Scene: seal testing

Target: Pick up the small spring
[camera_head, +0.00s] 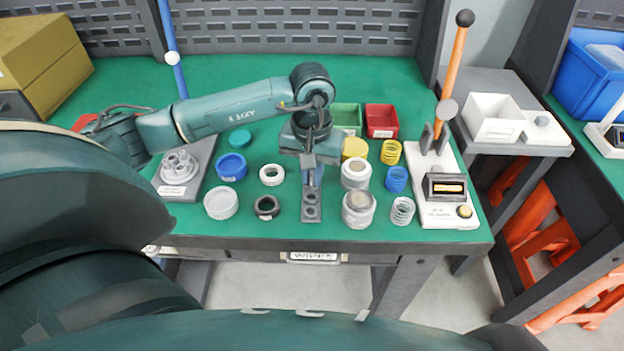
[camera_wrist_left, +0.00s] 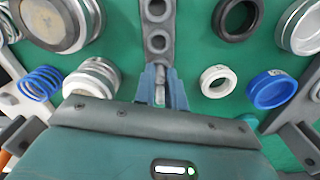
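Several upright coil springs stand right of centre on the green bench: a yellow spring (camera_head: 391,152), a blue spring (camera_head: 396,179) and a silver spring (camera_head: 402,211). Which one is called small is not clear from size. The blue spring also shows at the left of the left wrist view (camera_wrist_left: 40,83). My left gripper (camera_head: 312,183) points down over a narrow grey strip with holes (camera_head: 311,212), left of the springs. In the left wrist view its blue fingers (camera_wrist_left: 162,84) are close together, with a narrow pale strip between them; whether they grip anything is unclear. My right gripper is not seen.
White-and-metal cylinders (camera_head: 357,209) stand between the gripper and springs. A black ring (camera_head: 266,207), white ring (camera_head: 271,175) and blue ring (camera_head: 231,167) lie left of it. A tester with an orange lever (camera_head: 452,75) stands right of the springs. Red (camera_head: 381,121) and green bins are behind.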

